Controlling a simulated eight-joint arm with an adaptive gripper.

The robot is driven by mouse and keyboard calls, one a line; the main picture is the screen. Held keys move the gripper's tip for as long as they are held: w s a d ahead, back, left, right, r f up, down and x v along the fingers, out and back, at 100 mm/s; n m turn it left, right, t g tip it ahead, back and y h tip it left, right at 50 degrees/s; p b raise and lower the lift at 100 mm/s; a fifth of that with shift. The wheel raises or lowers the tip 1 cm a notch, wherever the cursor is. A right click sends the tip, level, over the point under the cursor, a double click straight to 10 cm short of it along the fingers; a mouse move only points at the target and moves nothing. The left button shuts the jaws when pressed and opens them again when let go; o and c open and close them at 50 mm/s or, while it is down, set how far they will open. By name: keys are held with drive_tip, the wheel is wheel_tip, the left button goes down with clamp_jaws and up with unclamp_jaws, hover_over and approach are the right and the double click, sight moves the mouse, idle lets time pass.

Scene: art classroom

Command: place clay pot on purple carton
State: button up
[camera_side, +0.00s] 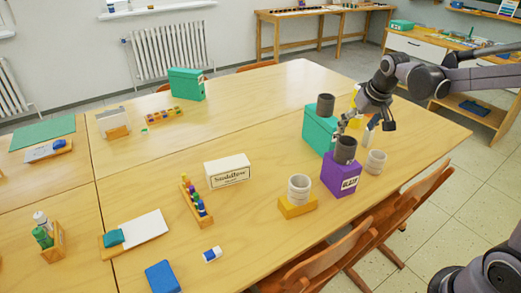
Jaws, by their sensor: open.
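The purple carton (341,180) stands on the table right of centre. A dark grey clay pot (345,150) stands upright on top of it. My gripper (345,126) is open, just above and behind this pot's rim; I cannot tell whether it touches the pot. Another dark pot (326,105) stands on a teal carton (318,132) behind. A pale grey pot (299,187) stands on a low orange-yellow block (297,208) left of the purple carton. Another pale pot (375,162) stands on the table to its right.
A white box (228,171) and a rack of small bottles (194,203) stand to the left. Something yellow (356,93) and a whitish item (370,132) are close to my gripper. Chairs (395,215) line the near edge.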

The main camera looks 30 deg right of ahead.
drive_tip(key=s+a+n+t+y, duration=0.1)
drive_tip(key=s+a+n+t, duration=0.2)
drive_tip(key=s+a, duration=1)
drive_tip(key=shift+s+a+n+y, duration=0.35)
drive_tip(key=shift+s+n, duration=0.35)
drive_tip(key=shift+s, duration=0.3)
